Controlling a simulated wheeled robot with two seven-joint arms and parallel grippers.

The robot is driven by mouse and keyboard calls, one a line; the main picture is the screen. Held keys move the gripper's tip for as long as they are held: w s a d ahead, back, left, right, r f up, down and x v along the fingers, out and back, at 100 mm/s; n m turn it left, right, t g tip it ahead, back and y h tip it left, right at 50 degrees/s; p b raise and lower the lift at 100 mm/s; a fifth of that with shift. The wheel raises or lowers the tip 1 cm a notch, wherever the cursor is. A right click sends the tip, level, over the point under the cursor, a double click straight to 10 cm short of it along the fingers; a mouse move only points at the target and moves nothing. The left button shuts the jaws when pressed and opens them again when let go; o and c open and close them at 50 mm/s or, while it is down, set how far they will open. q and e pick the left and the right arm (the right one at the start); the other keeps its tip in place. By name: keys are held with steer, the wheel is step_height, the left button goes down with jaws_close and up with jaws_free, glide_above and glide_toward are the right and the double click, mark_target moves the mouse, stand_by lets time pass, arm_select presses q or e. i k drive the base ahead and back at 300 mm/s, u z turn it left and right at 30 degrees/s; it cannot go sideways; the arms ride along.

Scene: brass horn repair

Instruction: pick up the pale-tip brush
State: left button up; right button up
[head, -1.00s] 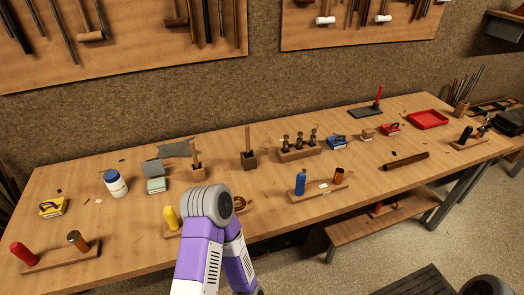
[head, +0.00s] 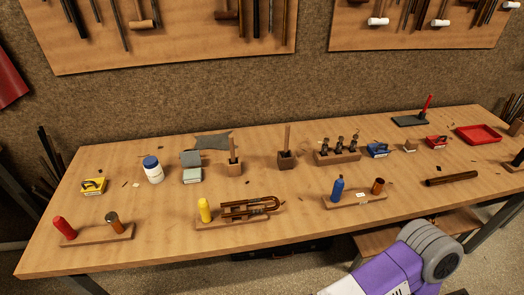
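Two upright wooden sticks stand in small dark blocks at the middle of the bench: the left stick (head: 232,147) in a brown block (head: 234,168), the right stick (head: 287,138) in a darker block (head: 287,161). They look like brush handles, but their lower ends are hidden in the blocks, so I cannot tell which has a pale tip. A purple and grey link of my arm shows at the lower right, in front of the bench. Neither of my grippers is in view.
A yellow bottle and bent brass tubing (head: 250,207) sit on a board near the front edge. Behind are a white jar (head: 153,170), grey box (head: 192,174) and rack of dark pieces (head: 338,156). A blue bottle (head: 337,188) stands right. Bench wood (head: 150,205) is clear between.

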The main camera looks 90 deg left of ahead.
mark_target(230, 138)
steer(key=k, duration=1.6)
steer(key=u, duration=1.1)
